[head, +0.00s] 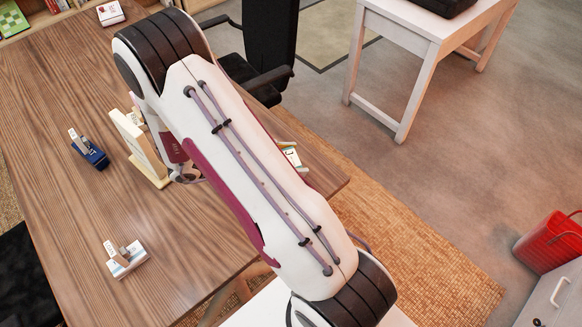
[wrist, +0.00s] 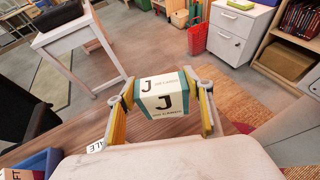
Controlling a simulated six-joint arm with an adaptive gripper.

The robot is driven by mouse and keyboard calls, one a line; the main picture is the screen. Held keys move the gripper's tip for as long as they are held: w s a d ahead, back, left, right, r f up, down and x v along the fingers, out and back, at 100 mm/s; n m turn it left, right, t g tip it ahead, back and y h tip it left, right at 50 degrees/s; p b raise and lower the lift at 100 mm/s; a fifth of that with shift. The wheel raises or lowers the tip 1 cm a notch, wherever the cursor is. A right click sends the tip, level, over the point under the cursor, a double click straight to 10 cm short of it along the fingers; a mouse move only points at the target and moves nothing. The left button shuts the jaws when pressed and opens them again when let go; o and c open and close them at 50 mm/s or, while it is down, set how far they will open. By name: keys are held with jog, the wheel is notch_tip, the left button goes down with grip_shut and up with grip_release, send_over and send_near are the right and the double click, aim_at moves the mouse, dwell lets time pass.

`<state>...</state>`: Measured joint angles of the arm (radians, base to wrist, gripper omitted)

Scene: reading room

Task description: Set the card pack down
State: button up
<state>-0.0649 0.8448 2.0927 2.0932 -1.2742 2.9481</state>
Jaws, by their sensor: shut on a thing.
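The card pack (wrist: 165,98) is a white and teal box marked with a large J. In the wrist view it sits between the two yellow-padded fingers of my gripper (wrist: 164,103), which is shut on it. Part of the wooden table (wrist: 75,137) shows below and behind the pack. In the head view my arm hides the gripper; a small piece of what looks like the pack (head: 291,156) shows past the arm's right side, near the table's right edge. I cannot tell how high the pack is above the table.
On the table (head: 60,220) stand a blue holder (head: 91,154), a white holder (head: 128,262), a red-and-white box (head: 111,14) and an upright pale board (head: 138,146). A black chair (head: 262,50) stands behind. The table's left part has bare wood between these things.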

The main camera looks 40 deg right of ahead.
dwell(0.3)
jog(key=shift+f, duration=2.05)
jog(key=o, duration=1.1)
jog(key=shift+w+a, duration=0.1)
jog(key=shift+v, duration=5.85)
